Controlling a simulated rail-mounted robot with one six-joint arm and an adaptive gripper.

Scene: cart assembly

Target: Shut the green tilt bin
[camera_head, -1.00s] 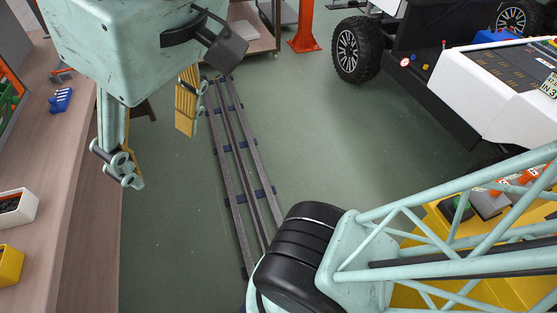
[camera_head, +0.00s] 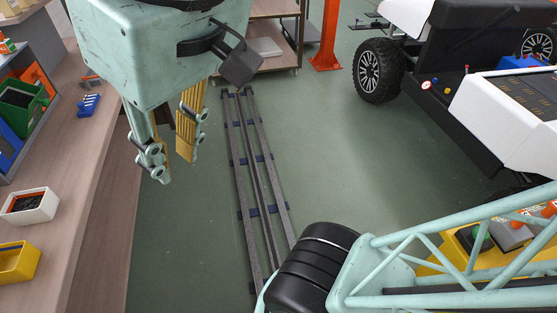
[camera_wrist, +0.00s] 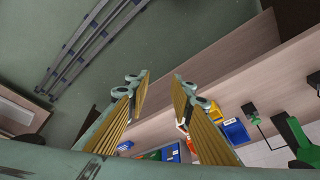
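The green tilt bin (camera_head: 34,107) is at the left edge of the head view, in a rack above the workbench. It looks tipped outward, with dark contents showing through its open top. My gripper (camera_head: 174,168) is to the right of the bin, over the bench's front edge and the floor, apart from it. Its two fingers are spread with nothing between them, also in the wrist view (camera_wrist: 159,84). I cannot make out the green tilt bin for certain in the wrist view.
A blue bin (camera_head: 8,145) sits below the green one. A white bin (camera_head: 32,206) and a yellow bin (camera_head: 18,262) stand on the workbench (camera_head: 75,190). A blue part (camera_head: 89,104) lies farther back. Floor rails (camera_head: 258,180) run beside the bench. A wheeled cart (camera_head: 470,110) stands right.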

